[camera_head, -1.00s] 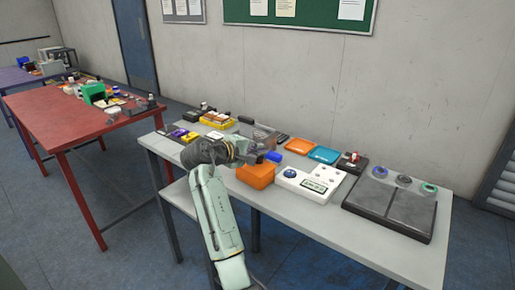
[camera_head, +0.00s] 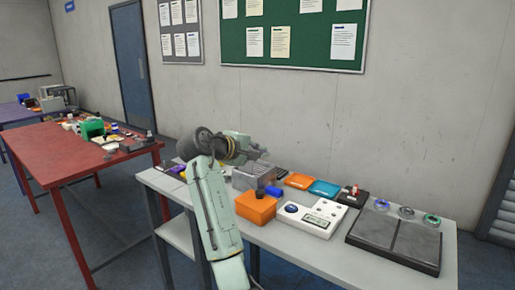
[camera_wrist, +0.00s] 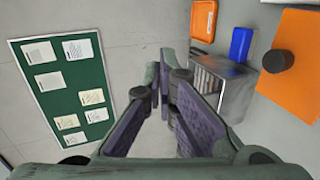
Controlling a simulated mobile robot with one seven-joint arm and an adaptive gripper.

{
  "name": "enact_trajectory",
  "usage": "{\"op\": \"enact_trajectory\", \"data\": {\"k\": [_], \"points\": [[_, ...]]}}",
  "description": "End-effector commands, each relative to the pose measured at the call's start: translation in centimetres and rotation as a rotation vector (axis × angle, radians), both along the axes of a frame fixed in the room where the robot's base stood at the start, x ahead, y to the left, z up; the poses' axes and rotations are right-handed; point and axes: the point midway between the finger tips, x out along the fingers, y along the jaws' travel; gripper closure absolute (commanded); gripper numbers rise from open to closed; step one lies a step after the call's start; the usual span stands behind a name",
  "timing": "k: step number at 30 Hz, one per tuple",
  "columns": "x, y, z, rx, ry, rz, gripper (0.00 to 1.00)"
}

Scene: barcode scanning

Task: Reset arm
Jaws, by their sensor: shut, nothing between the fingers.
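My gripper (camera_head: 262,153) is raised above the left half of the grey table (camera_head: 290,248) in the head view. In the wrist view my gripper (camera_wrist: 165,75) shows its two fingers together at the tips with nothing between them. My arm stands in front of the table's left part and hides some things behind it.
Under and beside my gripper are a grey metal box (camera_head: 247,177), an orange box (camera_head: 256,207) and a blue item (camera_head: 270,190). A white device (camera_head: 311,217) and a dark two-panel tray (camera_head: 394,242) stand to the right. A red table (camera_head: 75,155) is at the left.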

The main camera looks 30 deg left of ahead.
Motion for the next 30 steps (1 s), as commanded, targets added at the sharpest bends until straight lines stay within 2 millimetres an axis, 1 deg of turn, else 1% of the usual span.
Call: {"op": "enact_trajectory", "data": {"k": [1,3,6,9,14,17,19,20,21,22,23,24,26,27,29,30], "points": [[-0.1,0.1,0.9,0.002,-0.003,0.000,1.00],[-0.1,0.1,1.7,0.001,-0.001,0.001,1.00],[-0.1,0.1,2.4,0.000,0.000,0.002,1.00],[-0.1,0.1,2.8,0.000,0.000,0.002,1.00],[-0.1,0.2,2.8,0.005,-0.005,0.006,1.00],[-0.5,1.4,3.0,0.067,-0.053,0.061,1.00],[-1.5,3.3,3.8,0.173,-0.128,0.150,1.00],[-2.4,4.4,4.3,0.236,-0.168,0.204,1.00],[-3.9,5.9,5.2,0.335,-0.227,0.289,1.00],[-5.5,6.9,6.1,0.423,-0.270,0.360,1.00],[-7.3,7.8,7.1,0.515,-0.312,0.436,1.00],[-10.0,8.7,8.3,0.637,-0.356,0.535,1.00],[-14.2,9.3,10.3,0.807,-0.409,0.673,1.00],[-17.1,9.2,11.4,0.915,-0.434,0.761,1.00],[-21.5,8.5,13.0,1.069,-0.460,0.888,1.00],[-24.3,7.7,13.9,1.168,-0.472,0.968,1.00]]}}
